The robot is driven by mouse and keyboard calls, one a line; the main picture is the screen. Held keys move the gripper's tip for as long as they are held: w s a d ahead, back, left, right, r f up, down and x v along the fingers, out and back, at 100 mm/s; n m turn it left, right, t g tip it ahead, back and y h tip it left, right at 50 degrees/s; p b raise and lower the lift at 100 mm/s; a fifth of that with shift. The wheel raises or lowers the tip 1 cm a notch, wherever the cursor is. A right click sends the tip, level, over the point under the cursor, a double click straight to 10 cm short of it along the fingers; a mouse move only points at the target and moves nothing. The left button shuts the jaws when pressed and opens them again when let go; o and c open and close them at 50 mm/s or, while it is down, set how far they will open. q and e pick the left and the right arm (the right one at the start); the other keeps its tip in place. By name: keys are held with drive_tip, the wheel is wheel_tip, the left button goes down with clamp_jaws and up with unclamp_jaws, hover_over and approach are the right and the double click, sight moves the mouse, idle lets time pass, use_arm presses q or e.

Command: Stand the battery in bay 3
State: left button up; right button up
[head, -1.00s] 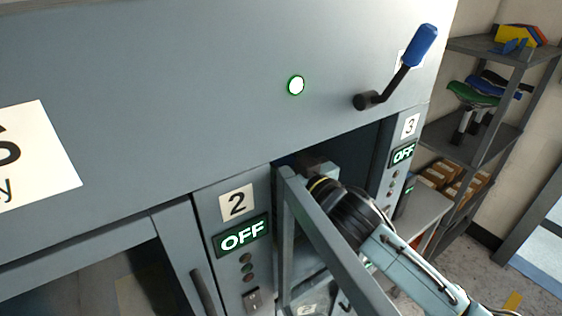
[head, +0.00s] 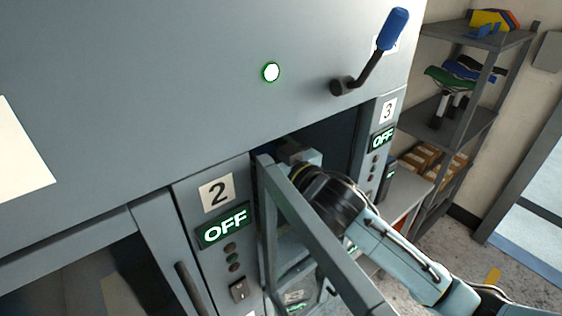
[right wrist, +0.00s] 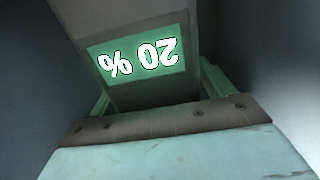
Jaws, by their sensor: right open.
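The battery (right wrist: 138,58) shows close up in the right wrist view, a grey body with a green display that reads 20 % upside down. My right gripper (right wrist: 157,88) is open, with a pale finger at either side of the battery's near end. In the head view my right arm reaches past an open door frame (head: 317,236) into bay 3 (head: 340,148), the dark opening left of the "3" label (head: 388,110). The gripper's tips and the battery are hidden there. I cannot tell whether the battery rests on the bay floor. My left gripper is out of view.
Bay 3's panel reads OFF (head: 383,138), and so does bay 2's panel (head: 224,228). A blue-handled lever (head: 372,55) and a lit green-white lamp (head: 271,72) are on the cabinet above.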

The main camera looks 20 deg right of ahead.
drive_tip(key=b+v, duration=0.1)
drive_tip(key=v, duration=1)
drive_tip(key=shift+s+b, duration=0.35)
drive_tip(key=shift+b, duration=0.05)
drive_tip(key=shift+d+f, duration=0.1)
drive_tip(key=shift+f, duration=0.05)
drive_tip(key=shift+c, duration=0.4)
